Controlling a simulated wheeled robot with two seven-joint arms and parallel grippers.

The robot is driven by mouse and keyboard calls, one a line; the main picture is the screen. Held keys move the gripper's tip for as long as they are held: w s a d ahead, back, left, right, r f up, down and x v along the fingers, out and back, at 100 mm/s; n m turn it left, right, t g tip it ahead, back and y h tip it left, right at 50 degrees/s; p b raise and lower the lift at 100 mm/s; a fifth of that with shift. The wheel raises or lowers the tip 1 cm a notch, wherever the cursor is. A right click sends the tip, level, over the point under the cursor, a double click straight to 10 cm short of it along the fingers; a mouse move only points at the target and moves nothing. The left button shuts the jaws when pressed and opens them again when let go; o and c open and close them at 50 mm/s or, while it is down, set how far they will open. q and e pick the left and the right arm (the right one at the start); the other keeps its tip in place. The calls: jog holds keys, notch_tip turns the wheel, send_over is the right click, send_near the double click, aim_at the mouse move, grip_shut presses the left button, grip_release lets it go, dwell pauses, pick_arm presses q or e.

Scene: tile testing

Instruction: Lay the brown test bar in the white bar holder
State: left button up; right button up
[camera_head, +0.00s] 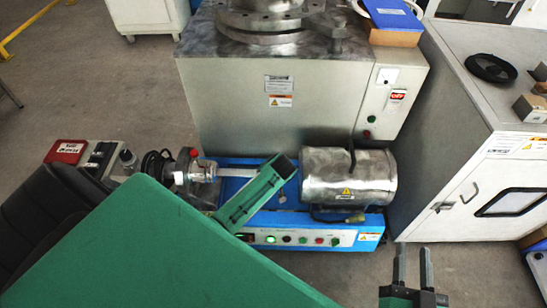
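I cannot make out a brown test bar or a white bar holder for certain in the head view. My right gripper (413,254) is at the bottom right edge, over the grey floor. Its two dark fingers point up in the picture, with a clear gap and nothing between them. It is well apart from the machines. My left gripper is not in view. A large green surface fills the lower left and hides what lies behind it.
A blue-based machine (290,222) with a metal drum (345,178) and a green slanted part (255,195) stands at the centre. A large grey machine (235,105) is behind it. A white cabinet (470,120) stands at right. A black seat (45,210) is at left.

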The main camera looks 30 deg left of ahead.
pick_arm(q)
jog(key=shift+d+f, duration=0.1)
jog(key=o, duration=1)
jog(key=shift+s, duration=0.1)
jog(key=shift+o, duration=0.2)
